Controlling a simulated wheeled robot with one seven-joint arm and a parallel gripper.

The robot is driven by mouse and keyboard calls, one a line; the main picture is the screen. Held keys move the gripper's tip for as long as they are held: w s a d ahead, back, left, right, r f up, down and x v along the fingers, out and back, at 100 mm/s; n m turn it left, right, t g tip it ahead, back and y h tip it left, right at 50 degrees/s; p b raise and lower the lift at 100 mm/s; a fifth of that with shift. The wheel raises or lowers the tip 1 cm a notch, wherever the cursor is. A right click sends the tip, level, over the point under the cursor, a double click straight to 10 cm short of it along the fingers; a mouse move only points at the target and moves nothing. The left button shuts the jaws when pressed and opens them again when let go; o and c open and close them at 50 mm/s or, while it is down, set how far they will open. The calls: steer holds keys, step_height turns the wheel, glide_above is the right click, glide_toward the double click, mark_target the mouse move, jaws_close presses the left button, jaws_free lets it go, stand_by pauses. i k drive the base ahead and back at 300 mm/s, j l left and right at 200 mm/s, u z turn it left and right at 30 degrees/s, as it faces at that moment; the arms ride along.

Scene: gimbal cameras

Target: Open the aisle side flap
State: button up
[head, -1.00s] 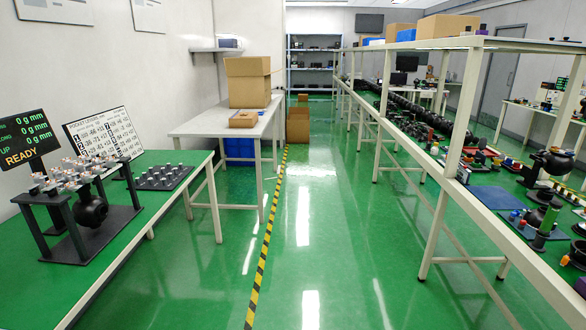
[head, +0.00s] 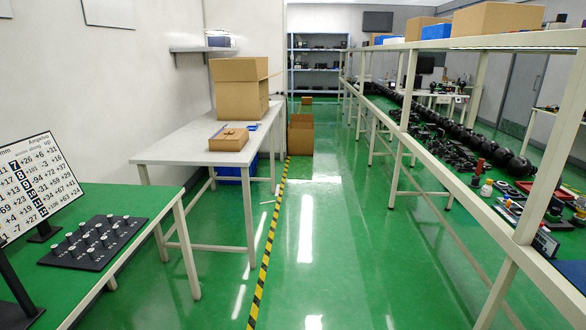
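A tall brown cardboard box (head: 242,98) stands at the far end of a white table (head: 165,150), left of the aisle. Its upper part looks like raised flaps, and a narrow edge juts out on the right, the aisle side. At this distance I cannot tell how each flap stands. A small low brown carton (head: 229,139) lies on the table in front of it. My gripper is not in view.
A yellow-black floor stripe (head: 272,225) runs along the table's aisle side. An open brown carton (head: 300,134) stands on the floor farther ahead. The green aisle floor (head: 330,220) is clear. A long shelved bench (head: 470,215) lines the right. A green bench (head: 110,200) is near left.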

mark_target(236, 134)
steer(key=i, duration=1.9)
steer(key=i+u, duration=0.2)
steer(key=i, duration=0.25)
steer(key=i+u, duration=0.2)
steer(key=i, duration=0.3)
steer(key=i+l+u, duration=0.2)
steer(key=i, duration=0.25)
steer(key=i+l+u, duration=0.2)
steer(key=i, duration=0.3)
steer(key=i+u, duration=0.3)
steer(key=i+l+u, duration=0.65)
steer(key=i, duration=0.15)
steer(key=i+j, duration=0.05)
steer(key=j, duration=0.05)
